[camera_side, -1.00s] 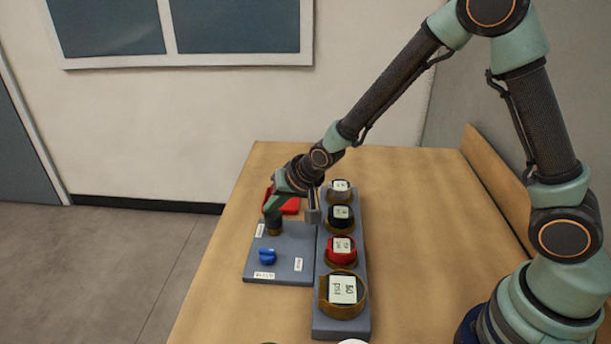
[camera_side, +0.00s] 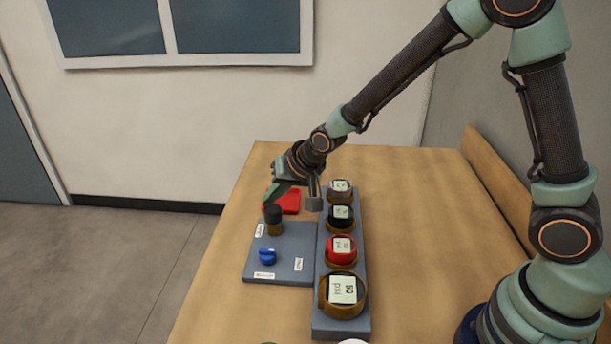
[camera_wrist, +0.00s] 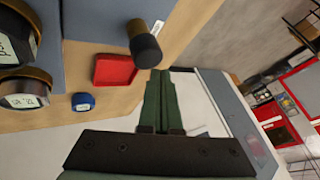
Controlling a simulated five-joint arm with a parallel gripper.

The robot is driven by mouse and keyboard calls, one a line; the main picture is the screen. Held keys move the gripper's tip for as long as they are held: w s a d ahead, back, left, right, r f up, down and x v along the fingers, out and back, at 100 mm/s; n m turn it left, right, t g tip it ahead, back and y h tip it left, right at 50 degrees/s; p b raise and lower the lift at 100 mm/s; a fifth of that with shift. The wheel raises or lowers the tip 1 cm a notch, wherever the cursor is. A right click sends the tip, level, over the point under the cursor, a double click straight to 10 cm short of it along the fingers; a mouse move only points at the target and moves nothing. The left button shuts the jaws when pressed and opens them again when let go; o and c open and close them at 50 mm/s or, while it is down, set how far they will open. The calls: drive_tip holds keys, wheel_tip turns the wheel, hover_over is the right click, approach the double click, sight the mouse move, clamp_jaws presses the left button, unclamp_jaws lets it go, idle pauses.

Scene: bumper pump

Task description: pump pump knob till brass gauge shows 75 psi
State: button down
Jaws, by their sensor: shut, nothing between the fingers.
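The pump knob (camera_side: 273,214), a black cap on a brass-coloured collar, stands upright on the grey left panel. It also shows in the wrist view (camera_wrist: 145,47). My gripper (camera_side: 270,203) has its green fingers together and empty, just above the knob. In the wrist view the fingertips (camera_wrist: 160,74) lie close by the knob's black end; I cannot tell whether they touch. The brass gauge (camera_side: 342,293) is the nearest on the right-hand grey strip. Its pale display, turned sideways, appears to read 50 psi.
A red gauge (camera_side: 341,249), a black gauge (camera_side: 340,217) and a grey gauge (camera_side: 340,190) line the strip. A red tray (camera_side: 290,203) lies behind.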

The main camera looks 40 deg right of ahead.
sight(277, 210)
drive_tip(key=shift+r, duration=2.4)
drive_tip(key=shift+r, duration=0.1)
drive_tip(key=shift+s+d+r, duration=0.15)
drive_tip(key=shift+d+r, duration=0.05)
drive_tip(key=shift+r, duration=0.05)
drive_tip(key=s+d+r+n, duration=0.2)
drive_tip(key=s+d+r, duration=0.2)
drive_tip(key=s, duration=0.6)
drive_tip(key=s+d+r+n+g+h, duration=0.1)
drive_tip(key=s+d+r+n, duration=0.2)
drive_tip(key=s+d+r, duration=0.2)
drive_tip(key=s+d, duration=0.2)
drive_tip(key=s, duration=0.2)
drive_tip(key=shift+s+r+g+h, duration=0.15)
drive_tip(key=shift+s+g+h, duration=0.15)
drive_tip(key=shift+s, duration=0.1)
drive_tip(key=shift+w, duration=0.1)
